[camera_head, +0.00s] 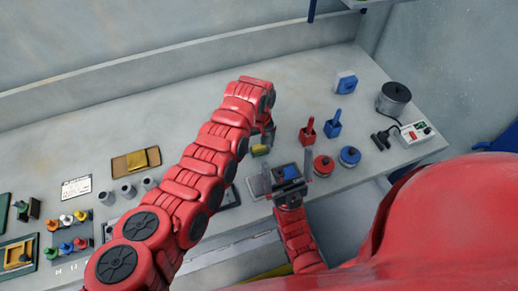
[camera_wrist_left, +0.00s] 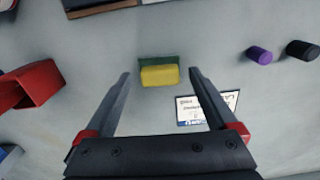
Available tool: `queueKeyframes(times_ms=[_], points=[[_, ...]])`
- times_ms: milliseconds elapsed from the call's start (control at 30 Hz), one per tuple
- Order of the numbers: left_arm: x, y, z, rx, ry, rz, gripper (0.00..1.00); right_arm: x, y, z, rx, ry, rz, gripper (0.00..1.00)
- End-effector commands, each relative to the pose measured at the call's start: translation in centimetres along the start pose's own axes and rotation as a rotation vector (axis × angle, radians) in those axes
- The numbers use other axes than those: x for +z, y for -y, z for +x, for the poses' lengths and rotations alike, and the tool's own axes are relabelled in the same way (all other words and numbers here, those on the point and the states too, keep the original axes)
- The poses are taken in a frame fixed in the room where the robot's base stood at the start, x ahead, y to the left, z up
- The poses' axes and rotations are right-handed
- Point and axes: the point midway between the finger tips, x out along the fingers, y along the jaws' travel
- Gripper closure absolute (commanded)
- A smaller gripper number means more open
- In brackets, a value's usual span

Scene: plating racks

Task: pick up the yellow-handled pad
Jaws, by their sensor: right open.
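The yellow-handled pad, a yellow block on a dark green base, lies on the bench in the left wrist view (camera_wrist_left: 160,76). It also shows in the head view (camera_head: 260,150), just below the end of my left arm. My left gripper (camera_wrist_left: 160,72) is open, with one finger to each side of the pad in the picture; I cannot tell the height left above it. In the head view the left gripper is mostly hidden by its arm. My right gripper (camera_head: 288,183) is open near the bench's front edge, right of and nearer than the pad.
A red scoop (camera_head: 308,132), blue scoop (camera_head: 333,125), red round tin (camera_head: 323,166) and blue round tin (camera_head: 349,157) stand right of the pad. A white card (camera_wrist_left: 206,108) lies near it. A purple cylinder (camera_wrist_left: 259,56) is farther right. The bench behind is mostly clear.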

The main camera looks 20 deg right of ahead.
Motion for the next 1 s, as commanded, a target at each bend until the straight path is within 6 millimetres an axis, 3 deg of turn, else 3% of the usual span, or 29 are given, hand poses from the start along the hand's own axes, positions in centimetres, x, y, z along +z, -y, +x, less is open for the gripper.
queueKeyframes(times_ms=[33,467,1000], points=[[0.0,0.0,0.0,0.000,0.000,0.000,0.19,0.0,0.0,0.0,0.000,0.000,0.000,0.00],[0.0,0.0,0.0,0.000,0.000,0.000,0.95,0.0,0.0,0.0,0.000,0.000,0.000,0.00],[-0.6,0.3,-1.1,0.000,-0.001,-0.001,0.95,0.0,0.0,-0.2,0.000,0.000,0.000,0.00]])
